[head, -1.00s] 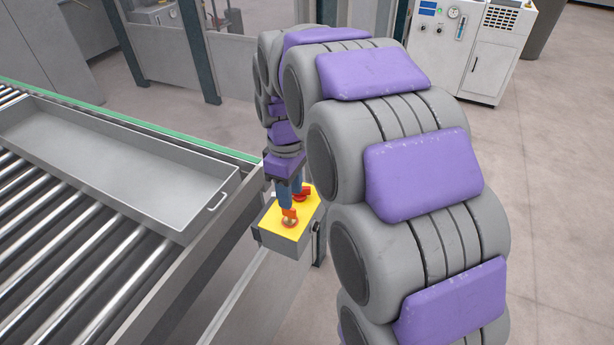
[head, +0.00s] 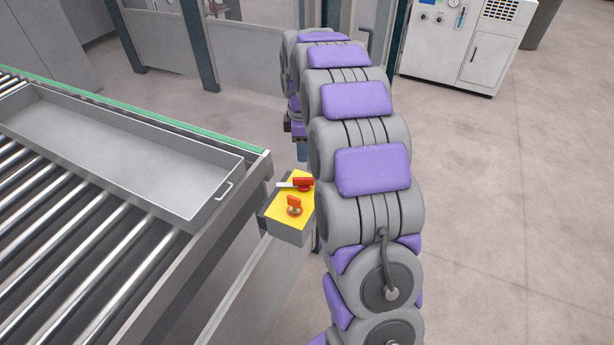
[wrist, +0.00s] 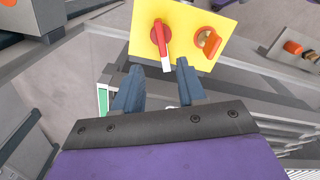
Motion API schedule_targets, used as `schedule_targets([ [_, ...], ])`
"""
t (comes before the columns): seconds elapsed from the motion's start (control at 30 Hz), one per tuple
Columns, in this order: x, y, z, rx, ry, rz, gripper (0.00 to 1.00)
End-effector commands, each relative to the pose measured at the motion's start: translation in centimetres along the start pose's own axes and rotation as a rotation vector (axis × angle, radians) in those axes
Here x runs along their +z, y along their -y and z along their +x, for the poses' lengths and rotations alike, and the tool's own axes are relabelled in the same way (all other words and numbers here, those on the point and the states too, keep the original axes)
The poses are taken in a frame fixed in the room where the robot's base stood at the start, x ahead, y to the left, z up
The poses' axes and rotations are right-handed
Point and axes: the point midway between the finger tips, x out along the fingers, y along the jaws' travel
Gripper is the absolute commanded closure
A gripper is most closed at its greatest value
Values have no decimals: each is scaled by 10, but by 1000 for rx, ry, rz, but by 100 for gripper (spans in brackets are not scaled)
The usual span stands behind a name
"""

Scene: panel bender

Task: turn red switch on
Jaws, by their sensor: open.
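The red switch (head: 303,184) is a rotary handle with a white tip, on the yellow top (head: 282,208) of a grey box beside the conveyor. Its white tip points left in the head view. In the wrist view the red switch (wrist: 160,36) points down, its tip just beyond the gap between my fingers. An orange-red knob (head: 294,205) sits beside it, also seen in the wrist view (wrist: 208,41). My gripper (wrist: 157,82) is open and empty, with its fingertips near the box edge. In the head view its fingers are mostly hidden behind the arm.
A roller conveyor (head: 100,240) fills the left side, with a grey tray (head: 130,150) on it. A white cabinet (head: 470,45) stands at the back right. Floor on the right is clear.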

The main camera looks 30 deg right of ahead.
Motion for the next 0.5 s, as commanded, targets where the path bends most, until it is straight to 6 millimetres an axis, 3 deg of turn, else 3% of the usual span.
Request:
schedule_targets([
  [0.2,11,-3,49,-13,-6,0,60],
  [0.5,18,-8,102,-12,-14,1,60],
])
